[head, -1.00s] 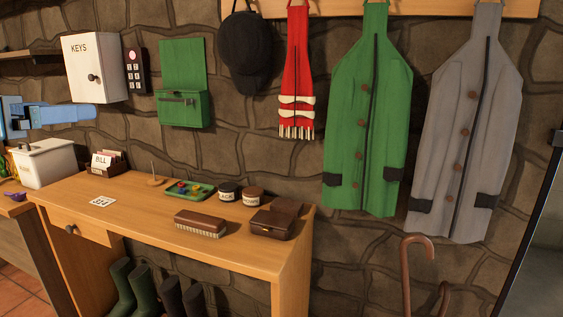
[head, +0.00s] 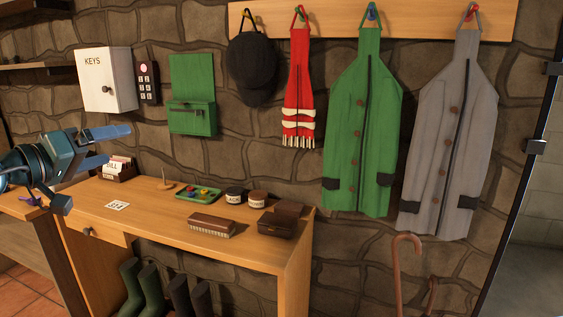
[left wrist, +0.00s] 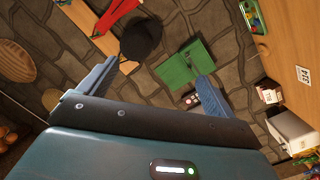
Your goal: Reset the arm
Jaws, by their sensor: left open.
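My left gripper (head: 112,147) comes in from the left in the head view, above the left end of the wooden table. Its two blue fingers are spread apart with nothing between them. In the left wrist view the open fingers (left wrist: 152,88) frame the stone wall. The green wall box (left wrist: 186,65) and the dark cap (left wrist: 141,39) show beyond the fingers there. My right gripper is in neither view.
The wooden table (head: 150,222) holds a brush (head: 211,225), a brown box (head: 280,219), two jars, a green tray (head: 199,194) and a card holder (head: 118,169). A white key cabinet (head: 106,79), coats and a scarf hang on the wall. Boots stand below.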

